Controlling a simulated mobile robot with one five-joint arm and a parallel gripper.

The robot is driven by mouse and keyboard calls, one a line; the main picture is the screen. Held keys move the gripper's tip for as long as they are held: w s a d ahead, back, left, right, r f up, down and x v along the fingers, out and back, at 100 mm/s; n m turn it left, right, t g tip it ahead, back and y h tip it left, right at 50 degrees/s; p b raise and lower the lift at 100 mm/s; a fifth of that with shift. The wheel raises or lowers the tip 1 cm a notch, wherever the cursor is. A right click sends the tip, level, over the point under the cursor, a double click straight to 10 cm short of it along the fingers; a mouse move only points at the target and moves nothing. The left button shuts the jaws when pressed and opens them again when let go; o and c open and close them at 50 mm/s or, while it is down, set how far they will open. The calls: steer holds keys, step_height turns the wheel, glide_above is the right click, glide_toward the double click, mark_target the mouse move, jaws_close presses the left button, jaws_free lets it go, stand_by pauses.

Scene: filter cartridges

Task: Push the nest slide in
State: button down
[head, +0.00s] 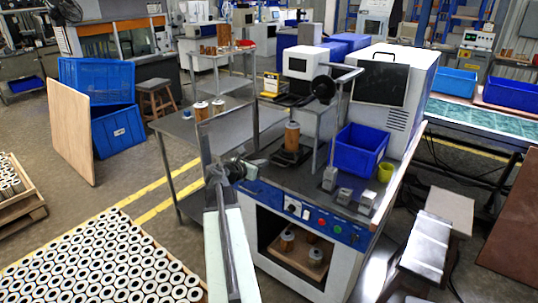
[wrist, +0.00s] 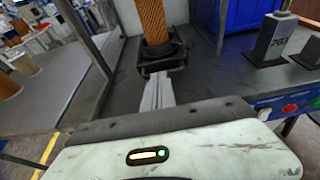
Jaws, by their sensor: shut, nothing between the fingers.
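The nest slide (head: 291,153) is a black holder on the grey bench under the press. A brown filter cartridge (head: 292,134) stands upright in it. In the wrist view the nest (wrist: 163,58) is straight ahead at top centre, with the ribbed cartridge (wrist: 157,20) rising out of frame. My gripper (head: 265,162) is just left of the nest in the head view. In the wrist view my gripper (wrist: 157,78) is shut and empty, its tips at the nest's near edge. I cannot tell whether they touch it.
A blue bin (head: 357,151) and several grey blocks (head: 330,178) stand right of the nest. A clear panel (head: 213,137) rises at the bench's left edge. A metal post (wrist: 223,25) stands close right of the nest. The bench between gripper and nest is clear.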

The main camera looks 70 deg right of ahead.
mark_target(280, 158)
steer(key=b+x, duration=0.3)
steer(key=x, duration=0.7)
steer(key=shift+w+a+f, duration=0.1)
steer(key=shift+f, duration=0.1)
